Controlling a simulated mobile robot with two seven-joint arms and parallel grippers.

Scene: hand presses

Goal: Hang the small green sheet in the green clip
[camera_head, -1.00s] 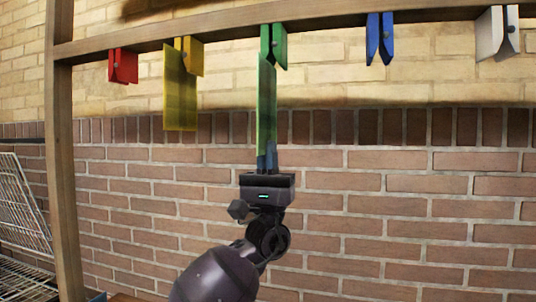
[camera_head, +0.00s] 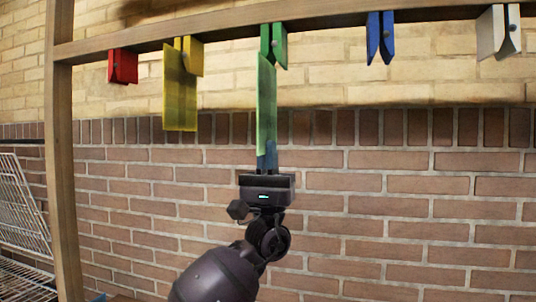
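The green clip (camera_head: 279,46) hangs from the wooden rail near the middle, jaws downward. The small green sheet (camera_head: 266,105) stands upright, seen at a slant as a narrow strip. Its top edge is at the mouth of the green clip; I cannot tell how far it is between the jaws. My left gripper (camera_head: 267,158) comes up from below, its fingers close together at the sheet's lower end, and looks shut on it. My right gripper is not in view.
A red clip (camera_head: 122,67) and a yellow clip (camera_head: 189,55) with a yellow sheet (camera_head: 180,95) hang to the left. A blue clip (camera_head: 380,38) and a white clip (camera_head: 498,35) hang to the right. A wooden post (camera_head: 62,160) and wire rack (camera_head: 22,215) stand at left.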

